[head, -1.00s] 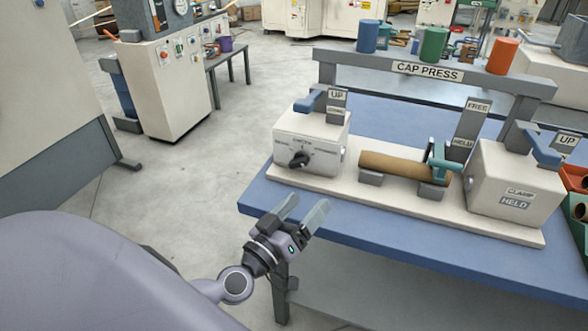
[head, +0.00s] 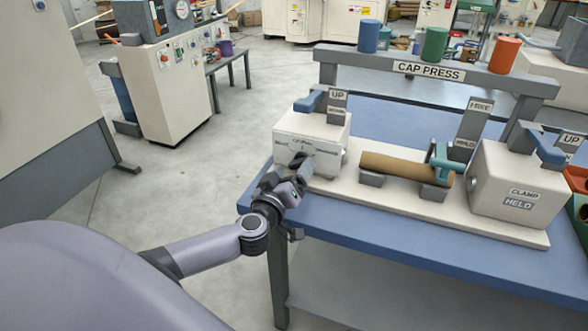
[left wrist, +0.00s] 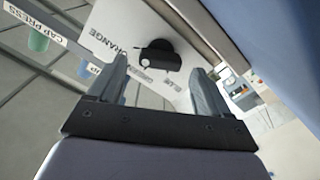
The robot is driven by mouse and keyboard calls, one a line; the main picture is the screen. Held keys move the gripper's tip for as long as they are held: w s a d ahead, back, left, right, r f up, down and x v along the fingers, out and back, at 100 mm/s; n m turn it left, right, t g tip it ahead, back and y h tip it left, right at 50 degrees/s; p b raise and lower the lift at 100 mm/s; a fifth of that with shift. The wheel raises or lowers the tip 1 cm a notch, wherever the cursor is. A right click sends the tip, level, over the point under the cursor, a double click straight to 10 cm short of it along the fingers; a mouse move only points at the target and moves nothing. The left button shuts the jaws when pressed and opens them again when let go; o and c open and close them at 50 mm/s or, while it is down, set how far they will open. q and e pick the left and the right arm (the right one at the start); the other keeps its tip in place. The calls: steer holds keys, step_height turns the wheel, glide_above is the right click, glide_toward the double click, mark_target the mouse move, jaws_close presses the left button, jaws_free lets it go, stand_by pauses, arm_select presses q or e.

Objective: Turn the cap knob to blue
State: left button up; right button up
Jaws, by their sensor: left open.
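The cap knob (left wrist: 160,55) is a black dial with a white dot on the cream face of the left box (head: 312,128). In the left wrist view the dot is on the knob's lower left. An ORANGE label (left wrist: 126,50) is left of it; other lettering below is hard to read, so I cannot tell the setting. My right gripper is not in view.
Blue (head: 367,36), green (head: 434,45) and orange (head: 503,56) cylinders stand on the CAP PRESS beam (head: 400,68). A brown tube (head: 395,166) lies in cradles right of the box. The clamp box (head: 515,185) is further right. The blue table edge (head: 400,233) lies near my arm.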

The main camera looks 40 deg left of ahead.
arm_select(q)
steer(key=shift+w+a, duration=0.15)
steer(key=shift+w, duration=0.55)
steer(key=shift+c, duration=0.4)
steer(key=c, duration=1)
steer(key=shift+o, duration=0.2)
